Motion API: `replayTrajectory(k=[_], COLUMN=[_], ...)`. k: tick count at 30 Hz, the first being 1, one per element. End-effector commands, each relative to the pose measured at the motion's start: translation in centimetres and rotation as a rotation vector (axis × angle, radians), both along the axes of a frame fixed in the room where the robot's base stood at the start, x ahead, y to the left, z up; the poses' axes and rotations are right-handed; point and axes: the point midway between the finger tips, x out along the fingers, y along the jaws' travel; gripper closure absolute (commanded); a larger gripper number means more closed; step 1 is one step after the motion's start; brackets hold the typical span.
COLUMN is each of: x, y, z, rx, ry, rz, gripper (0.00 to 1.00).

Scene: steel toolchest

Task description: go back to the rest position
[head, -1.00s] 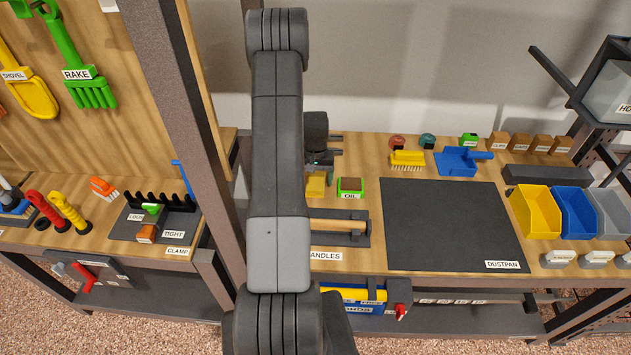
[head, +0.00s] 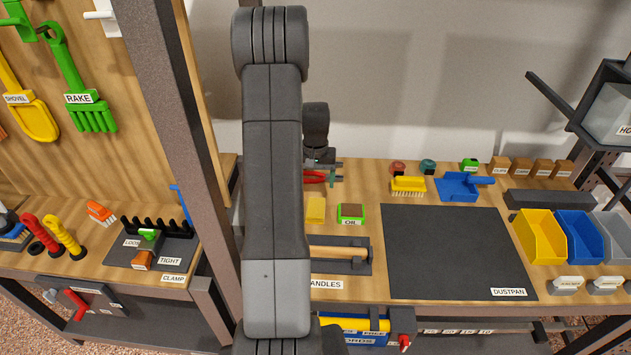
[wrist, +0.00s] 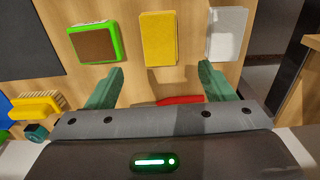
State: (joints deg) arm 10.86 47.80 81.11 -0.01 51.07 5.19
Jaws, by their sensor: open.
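My gripper (head: 325,177) is over the back of the wooden bench, below the end of my dark arm in the head view. In the wrist view its two green fingers (wrist: 161,68) are spread apart with nothing held between them. A yellow block (wrist: 158,40) lies on the bench ahead of the gap between the fingers. A red item (wrist: 180,100) shows partly behind the gripper body; it also shows beside the gripper in the head view (head: 313,178). My arm hides part of the bench left of the gripper.
The green-edged OIL box (head: 351,213) and a grey-white block (wrist: 227,34) flank the yellow block. A yellow brush (head: 408,185) and blue dustpan (head: 460,186) lie right, behind the dark mat (head: 450,250). A steel post (head: 180,130) stands left of my arm.

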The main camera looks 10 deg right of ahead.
Motion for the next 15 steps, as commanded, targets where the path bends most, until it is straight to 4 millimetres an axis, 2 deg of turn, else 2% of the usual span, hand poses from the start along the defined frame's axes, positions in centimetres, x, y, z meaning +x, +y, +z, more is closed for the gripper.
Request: replayTrajectory(k=[4,8,15], x=[0.0,0.0,-0.1], y=[0.0,0.0,0.0], z=[-0.3,-1.3,-5.1], rx=[0.0,0.001,0.001], ry=[0.001,0.003,0.004], rz=[0.0,0.0,0.0], gripper=[0.24,0.24,0.24])
